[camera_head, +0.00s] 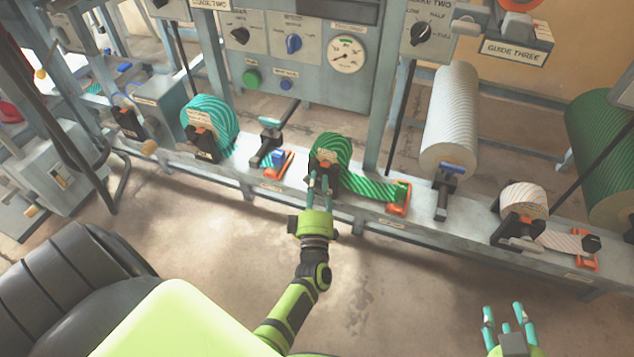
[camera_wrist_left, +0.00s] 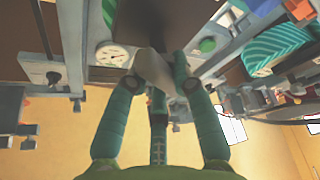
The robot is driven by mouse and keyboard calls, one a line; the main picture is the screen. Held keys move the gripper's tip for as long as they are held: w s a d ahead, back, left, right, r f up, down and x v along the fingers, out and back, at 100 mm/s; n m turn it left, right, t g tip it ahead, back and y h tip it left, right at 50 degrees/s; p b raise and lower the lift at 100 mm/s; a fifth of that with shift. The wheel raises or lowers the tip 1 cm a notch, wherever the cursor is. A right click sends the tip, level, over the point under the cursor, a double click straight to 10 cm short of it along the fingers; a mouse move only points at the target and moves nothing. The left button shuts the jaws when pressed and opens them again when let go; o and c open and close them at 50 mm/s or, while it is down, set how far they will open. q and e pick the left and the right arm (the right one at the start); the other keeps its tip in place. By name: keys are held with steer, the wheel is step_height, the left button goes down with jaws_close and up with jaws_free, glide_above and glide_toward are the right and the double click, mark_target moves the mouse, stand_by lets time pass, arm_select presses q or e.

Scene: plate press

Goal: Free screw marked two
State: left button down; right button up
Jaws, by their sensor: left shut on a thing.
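My left gripper (camera_head: 318,188) reaches the black holder (camera_head: 322,160) in front of the green striped roll (camera_head: 335,147). It is shut on a small pale grey screw head. In the left wrist view the screw head (camera_wrist_left: 153,68) sits between the fingers, below a dark block (camera_wrist_left: 150,25). In the head view the fingers mostly hide the screw, and I cannot read a mark on it. My right gripper (camera_head: 505,328) is at the bottom right, open and empty, well away from the bench.
A teal roll (camera_head: 212,118), a white roll (camera_head: 450,115) and a small striped roll (camera_head: 525,198) stand along the grey bench (camera_head: 240,180). A control panel with a gauge (camera_head: 346,54) is behind. The floor in front is clear.

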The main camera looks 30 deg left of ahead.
steer(key=shift+s+d+f, duration=0.15)
steer(key=shift+s+f, duration=0.05)
steer(key=shift+f, duration=0.15)
arm_select(q)
steer(key=c, duration=1)
jaws_free()
steer(key=shift+c, duration=0.2)
